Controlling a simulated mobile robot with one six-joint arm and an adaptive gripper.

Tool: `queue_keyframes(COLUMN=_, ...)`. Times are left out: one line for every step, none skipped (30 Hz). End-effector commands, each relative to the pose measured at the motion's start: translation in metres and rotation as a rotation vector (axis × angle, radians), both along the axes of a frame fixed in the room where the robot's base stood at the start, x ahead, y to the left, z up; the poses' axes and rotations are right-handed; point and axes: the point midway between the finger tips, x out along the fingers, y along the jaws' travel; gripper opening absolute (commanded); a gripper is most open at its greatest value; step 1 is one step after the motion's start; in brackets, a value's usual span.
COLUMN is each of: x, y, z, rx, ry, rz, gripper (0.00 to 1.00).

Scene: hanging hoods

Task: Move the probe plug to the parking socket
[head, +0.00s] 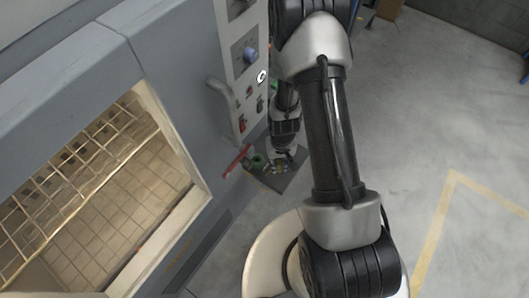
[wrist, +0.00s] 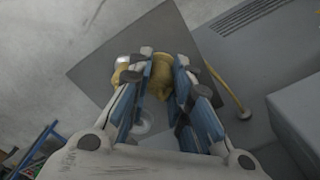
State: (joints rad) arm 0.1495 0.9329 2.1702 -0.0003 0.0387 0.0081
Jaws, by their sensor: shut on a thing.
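In the wrist view my gripper (wrist: 165,78) has its two blue-sided fingers closed around a brass-yellow piece, which looks like the probe plug (wrist: 161,60). A second yellow piece (wrist: 121,74) with a pale end shows just left of the left finger; I cannot tell whether it is a socket. Both are seen over a dark grey square plate (wrist: 95,68). In the head view my gripper (head: 282,165) is small, low over the same plate (head: 287,181), beside the cabinet's panel. The plug cannot be made out there. I cannot identify the parking socket for certain.
A grey cabinet (head: 178,62) with an open, tiled chamber and wire rack (head: 62,180) fills the left. Its control panel (head: 240,40) and curved handle (head: 222,100) stand near my arm. A red bar (head: 237,160) lies left of the gripper. The floor at right is clear.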

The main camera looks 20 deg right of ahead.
Motion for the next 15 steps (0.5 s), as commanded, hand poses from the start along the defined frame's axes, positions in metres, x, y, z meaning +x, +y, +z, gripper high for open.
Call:
queue_keyframes(x=-0.012, y=-0.009, z=0.001, rx=0.0, ry=0.003, rz=-0.006, gripper=0.0)
queue_keyframes(x=-0.017, y=-0.013, z=0.001, rx=0.001, ry=0.004, rz=-0.006, gripper=0.0)
queue_keyframes(x=-0.025, y=-0.018, z=0.001, rx=0.001, ry=0.004, rz=-0.006, gripper=0.0)
queue_keyframes(x=-0.03, y=-0.022, z=0.001, rx=0.0, ry=0.003, rz=-0.007, gripper=0.0)
queue_keyframes(x=-0.035, y=-0.026, z=0.001, rx=0.0, ry=0.003, rz=-0.006, gripper=0.0)
queue_keyframes(x=-0.042, y=-0.03, z=0.001, rx=0.0, ry=0.003, rz=-0.007, gripper=0.0)
queue_keyframes(x=-0.046, y=-0.033, z=0.001, rx=0.0, ry=0.002, rz=-0.005, gripper=0.0)
queue_keyframes(x=-0.051, y=-0.036, z=0.001, rx=0.0, ry=0.003, rz=-0.005, gripper=0.0)
queue_keyframes(x=-0.055, y=-0.04, z=0.0, rx=0.0, ry=0.002, rz=-0.005, gripper=0.0)
queue_keyframes(x=-0.058, y=-0.042, z=0.0, rx=0.0, ry=0.001, rz=-0.004, gripper=0.0)
queue_keyframes(x=-0.061, y=-0.044, z=0.0, rx=0.0, ry=0.002, rz=-0.004, gripper=0.0)
queue_keyframes(x=-0.064, y=-0.046, z=0.0, rx=0.0, ry=0.002, rz=-0.003, gripper=0.0)
queue_keyframes(x=-0.065, y=-0.048, z=0.0, rx=0.0, ry=0.001, rz=-0.002, gripper=0.0)
queue_keyframes(x=-0.067, y=-0.049, z=0.001, rx=0.0, ry=0.0, rz=-0.002, gripper=0.0)
queue_keyframes(x=-0.068, y=-0.05, z=0.001, rx=0.0, ry=-0.001, rz=-0.002, gripper=0.0)
